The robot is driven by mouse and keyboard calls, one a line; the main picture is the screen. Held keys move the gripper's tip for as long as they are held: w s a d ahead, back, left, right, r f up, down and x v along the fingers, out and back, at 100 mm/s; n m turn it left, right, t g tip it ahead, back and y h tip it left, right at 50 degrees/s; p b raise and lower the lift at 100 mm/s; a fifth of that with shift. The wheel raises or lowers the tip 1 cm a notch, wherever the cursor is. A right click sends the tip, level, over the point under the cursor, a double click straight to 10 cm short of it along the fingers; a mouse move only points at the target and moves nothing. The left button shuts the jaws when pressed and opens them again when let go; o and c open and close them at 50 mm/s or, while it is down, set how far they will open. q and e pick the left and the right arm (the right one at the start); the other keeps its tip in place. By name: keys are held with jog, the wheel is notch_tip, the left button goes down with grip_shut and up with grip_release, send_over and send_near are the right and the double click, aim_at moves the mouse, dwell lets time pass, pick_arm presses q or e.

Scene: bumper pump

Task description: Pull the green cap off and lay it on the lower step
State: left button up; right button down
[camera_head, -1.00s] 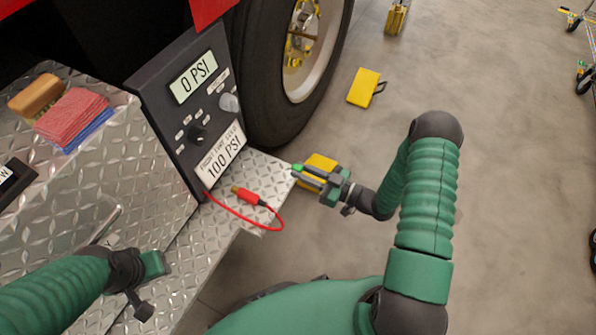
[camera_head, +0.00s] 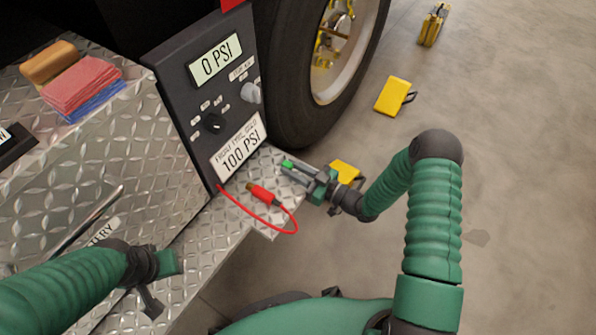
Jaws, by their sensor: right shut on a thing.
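The small green cap (camera_head: 287,164) is at the fingertips of my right gripper (camera_head: 294,169). My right gripper is shut on it, just over the right edge of the lower diamond-plate step (camera_head: 232,210). The cap appears free of any fitting, but whether it touches the step is hard to tell. The red hose (camera_head: 265,219) with its red and brass connector (camera_head: 262,194) lies on the step, left of and below the gripper. My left gripper (camera_head: 165,262) is at the lower left, over the diamond plate; its fingertips do not show clearly.
A dark panel (camera_head: 207,95) reading 0 PSI and a tire (camera_head: 278,80) stand behind the step. Sponge (camera_head: 48,63) and red cloths (camera_head: 82,86) lie upper left. Yellow chocks (camera_head: 393,96) are on the open floor to the right.

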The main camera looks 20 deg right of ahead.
pick_arm(q)
jog(key=shift+f, duration=0.5)
pick_arm(e)
jog(key=shift+a+f, duration=0.1)
jog(key=shift+f, duration=0.6)
jog(key=c, duration=1.2)
grip_release()
pick_arm(q)
jog(key=shift+w+p+v, duration=0.2)
jog(key=shift+p+v, duration=0.7)
jog(key=shift+v, duration=0.05)
jog(key=shift+w+p+v, duration=0.15)
jog(key=shift+p+v, duration=0.8)
jog(key=shift+w+p+v, duration=0.2)
jog(key=shift+p+v, duration=0.7)
jog(key=shift+v, duration=0.05)
pick_arm(e)
jog(key=shift+v, duration=8.6)
